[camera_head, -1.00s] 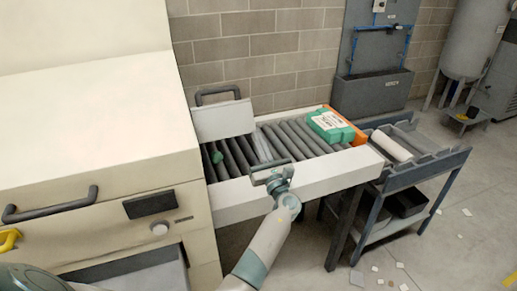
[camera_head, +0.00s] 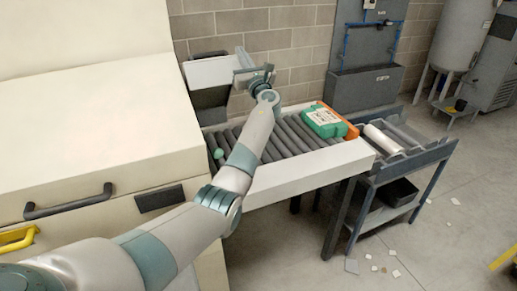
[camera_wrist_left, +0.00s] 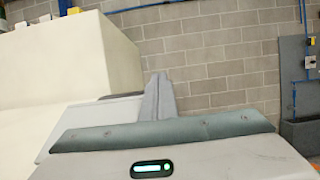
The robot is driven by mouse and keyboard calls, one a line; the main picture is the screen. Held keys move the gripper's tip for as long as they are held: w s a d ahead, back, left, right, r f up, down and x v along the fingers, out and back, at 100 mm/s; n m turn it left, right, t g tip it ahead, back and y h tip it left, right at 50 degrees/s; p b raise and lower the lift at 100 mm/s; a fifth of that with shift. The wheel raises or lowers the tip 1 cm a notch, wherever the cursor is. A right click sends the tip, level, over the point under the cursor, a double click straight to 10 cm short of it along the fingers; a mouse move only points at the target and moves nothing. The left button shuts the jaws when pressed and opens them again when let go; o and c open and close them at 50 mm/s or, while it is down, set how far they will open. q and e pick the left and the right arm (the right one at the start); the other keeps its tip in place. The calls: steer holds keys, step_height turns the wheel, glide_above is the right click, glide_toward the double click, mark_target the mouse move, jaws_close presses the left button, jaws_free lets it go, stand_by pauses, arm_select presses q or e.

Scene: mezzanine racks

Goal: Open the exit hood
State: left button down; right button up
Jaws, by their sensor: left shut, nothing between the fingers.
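The exit hood (camera_head: 211,71) is a pale panel with a dark handle (camera_head: 208,54) along its top, at the machine's exit end above the roller conveyor. It is raised, with a dark gap below it. My left gripper (camera_head: 252,72) is shut and empty at the hood's right edge. The head view does not show clearly whether it touches the hood. In the left wrist view, the grey fingers (camera_wrist_left: 158,97) stand beside the pale hood panel (camera_wrist_left: 88,122). My right gripper is not in view.
The roller conveyor (camera_head: 330,165) carries a green box (camera_head: 324,122) by an orange end piece (camera_head: 340,119). A grey cart (camera_head: 405,158) stands at its right end. The large cream machine (camera_head: 95,125) fills the left. A brick wall is behind the hood.

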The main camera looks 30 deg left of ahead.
arm_select(q)
steer(key=shift+w+a+r, duration=0.2)
steer(key=shift+a+r, duration=0.2)
steer(key=shift+r, duration=0.2)
steer(key=shift+w, duration=0.1)
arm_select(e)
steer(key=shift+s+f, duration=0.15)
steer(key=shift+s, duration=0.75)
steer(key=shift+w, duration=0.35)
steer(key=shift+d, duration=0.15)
